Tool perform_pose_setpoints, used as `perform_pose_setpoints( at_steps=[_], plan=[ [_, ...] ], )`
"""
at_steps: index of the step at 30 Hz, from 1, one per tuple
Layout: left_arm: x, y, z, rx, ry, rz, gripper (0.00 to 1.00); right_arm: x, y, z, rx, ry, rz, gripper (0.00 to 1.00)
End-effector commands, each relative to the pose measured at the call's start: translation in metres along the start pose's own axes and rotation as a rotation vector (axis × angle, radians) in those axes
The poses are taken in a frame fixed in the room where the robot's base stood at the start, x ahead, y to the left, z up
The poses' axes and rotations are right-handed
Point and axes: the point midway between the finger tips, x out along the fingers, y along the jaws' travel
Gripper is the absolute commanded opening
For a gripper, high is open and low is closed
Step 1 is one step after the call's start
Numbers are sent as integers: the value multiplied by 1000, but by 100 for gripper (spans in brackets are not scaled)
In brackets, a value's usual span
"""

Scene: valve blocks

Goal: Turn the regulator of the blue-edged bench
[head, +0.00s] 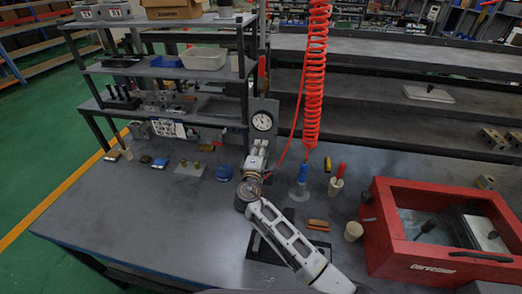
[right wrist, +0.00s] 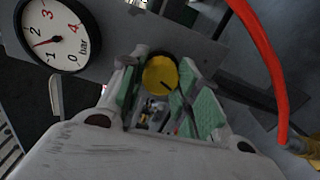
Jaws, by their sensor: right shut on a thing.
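The regulator's round yellow knob (right wrist: 160,75) shows in the right wrist view, with a dark mark on its face. My right gripper (right wrist: 158,88) is shut on it, one green-padded finger on each side. The white pressure gauge (right wrist: 55,33) is up and left of the knob, its red needle between 1 and 2 bar. In the head view the gauge (head: 262,121) sits on a grey panel above the bench (head: 130,220), whose front edge looks blue. My right gripper (head: 256,160) is just below the gauge and hides the knob there. My left gripper is out of view.
A red coiled hose (head: 315,75) hangs right of the panel, and its red line passes close beside my gripper in the wrist view (right wrist: 265,70). A red box (head: 400,255) stands at the right. Shelves (head: 165,70) rise at the left. The bench's front left is clear.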

Motion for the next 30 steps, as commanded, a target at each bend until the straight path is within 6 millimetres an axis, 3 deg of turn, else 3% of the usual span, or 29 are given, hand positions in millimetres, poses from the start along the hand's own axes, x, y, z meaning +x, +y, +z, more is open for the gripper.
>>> perform_pose_setpoints(
  at_steps=[2, 3, 8, 21, 30],
  plan=[
    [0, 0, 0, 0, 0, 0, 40, -1, -1, -1, 0, 3, -1, 8],
    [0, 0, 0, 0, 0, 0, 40, -1, -1, -1, 1, 3, -1, 33],
    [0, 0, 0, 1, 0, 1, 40, -1, -1, -1, 1, 2, -1, 53],
    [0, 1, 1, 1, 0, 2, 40, -2, 0, 0, 2, 1, -1, 54],
    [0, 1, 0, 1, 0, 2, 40, -23, -1, 0, 2, 2, -2, 54]
  ],
)
